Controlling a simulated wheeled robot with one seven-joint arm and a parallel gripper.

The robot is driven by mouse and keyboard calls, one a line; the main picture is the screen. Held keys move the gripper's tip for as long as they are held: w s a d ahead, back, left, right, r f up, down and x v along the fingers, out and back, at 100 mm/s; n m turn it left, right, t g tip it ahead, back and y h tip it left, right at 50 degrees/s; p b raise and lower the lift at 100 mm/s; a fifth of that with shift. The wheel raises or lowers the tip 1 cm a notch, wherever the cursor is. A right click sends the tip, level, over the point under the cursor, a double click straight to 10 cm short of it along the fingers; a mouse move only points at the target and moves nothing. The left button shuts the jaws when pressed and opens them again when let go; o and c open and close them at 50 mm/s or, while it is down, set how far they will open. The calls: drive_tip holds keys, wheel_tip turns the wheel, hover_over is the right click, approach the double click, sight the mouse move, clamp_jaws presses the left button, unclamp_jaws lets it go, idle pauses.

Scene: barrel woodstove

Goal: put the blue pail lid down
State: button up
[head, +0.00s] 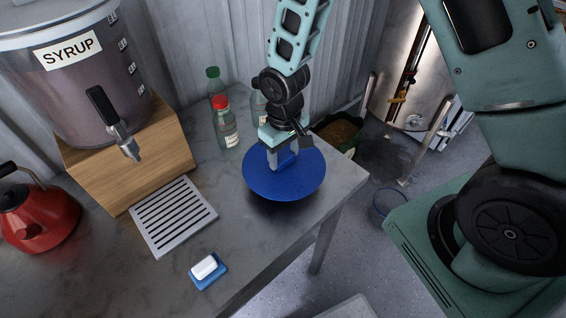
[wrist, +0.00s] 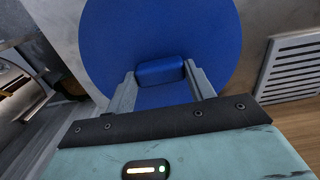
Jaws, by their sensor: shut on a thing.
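The blue pail lid (head: 284,184) is a round flat disc over the right end of the metal counter in the head view. My gripper (head: 284,160) is above it, shut on the lid's raised handle. In the wrist view the lid (wrist: 215,45) fills the upper middle, and its blue block handle (wrist: 160,73) sits between the two grey fingers of my gripper (wrist: 162,88). The lid looks level and low over the counter. I cannot tell whether its underside touches the counter.
On the counter (head: 245,235) stand a syrup container (head: 75,90) on a wooden block, a red kettle (head: 38,212), a drip grate (head: 172,216), a soap dish (head: 208,271) and bottles (head: 226,125). The counter's right edge is close to the lid. Bare counter lies in front of the lid.

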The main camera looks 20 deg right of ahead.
sight(284, 167)
drive_tip(key=shift+f+p, duration=0.55)
drive_tip(key=shift+f, duration=1.9)
drive_tip(key=shift+f, duration=0.1)
drive_tip(key=o, duration=1.5)
drive_tip(key=shift+c, duration=0.2)
